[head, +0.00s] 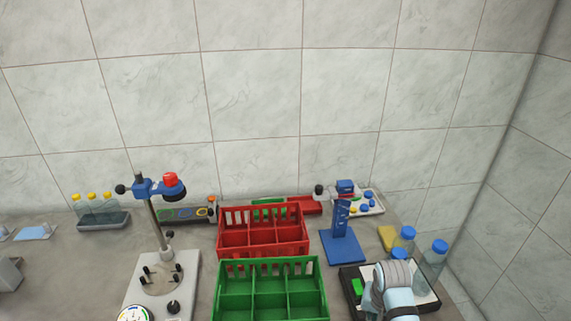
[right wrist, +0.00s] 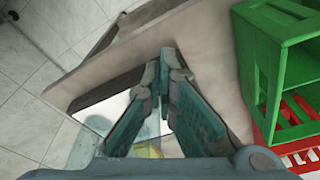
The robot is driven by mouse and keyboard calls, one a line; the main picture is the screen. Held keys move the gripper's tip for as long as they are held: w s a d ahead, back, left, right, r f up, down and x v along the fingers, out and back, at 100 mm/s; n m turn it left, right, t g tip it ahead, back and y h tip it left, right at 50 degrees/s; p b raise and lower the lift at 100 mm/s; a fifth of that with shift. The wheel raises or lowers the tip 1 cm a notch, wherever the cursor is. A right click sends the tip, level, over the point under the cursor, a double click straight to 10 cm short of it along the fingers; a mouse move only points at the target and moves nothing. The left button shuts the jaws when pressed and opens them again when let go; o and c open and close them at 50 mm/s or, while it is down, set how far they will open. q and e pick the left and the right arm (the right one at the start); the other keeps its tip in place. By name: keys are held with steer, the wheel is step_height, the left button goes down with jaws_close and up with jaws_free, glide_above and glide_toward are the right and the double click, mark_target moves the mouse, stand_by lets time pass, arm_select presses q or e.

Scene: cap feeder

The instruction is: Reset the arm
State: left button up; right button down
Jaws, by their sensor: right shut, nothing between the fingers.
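My right gripper (right wrist: 165,68) is shut and empty in the right wrist view, its two fingertips together above the table's edge. In the head view my right arm shows at the lower right, in front of a dark-rimmed tray (head: 350,287); its fingers are not clear there. My left gripper is not in view.
A green crate (head: 272,293) stands at the front middle, with a red crate (head: 262,237) behind it. A blue stand (head: 342,245) is to their right. Bottles with blue caps (head: 439,247) stand at the right. A cap device with a post (head: 155,225) stands at the left.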

steer(key=s+d+f+n+b, duration=0.1)
steer(key=s+f+b, duration=0.1)
steer(key=s+f, duration=0.8)
steer(key=s+d+f+n+b, duration=0.1)
steer(key=s+f, duration=0.5)
steer(key=f, duration=0.8)
steer(key=s+d+f+n+b, duration=0.1)
steer(key=s+f, duration=0.4)
steer(key=s, duration=0.7)
steer(key=s+d+f+n+b, duration=0.1)
steer(key=s+f, duration=0.5)
steer(key=s, duration=0.6)
steer(key=shift+s+d+f+n+b, duration=0.15)
steer(key=shift+d+n+b, duration=0.15)
steer(key=shift+d, duration=0.05)
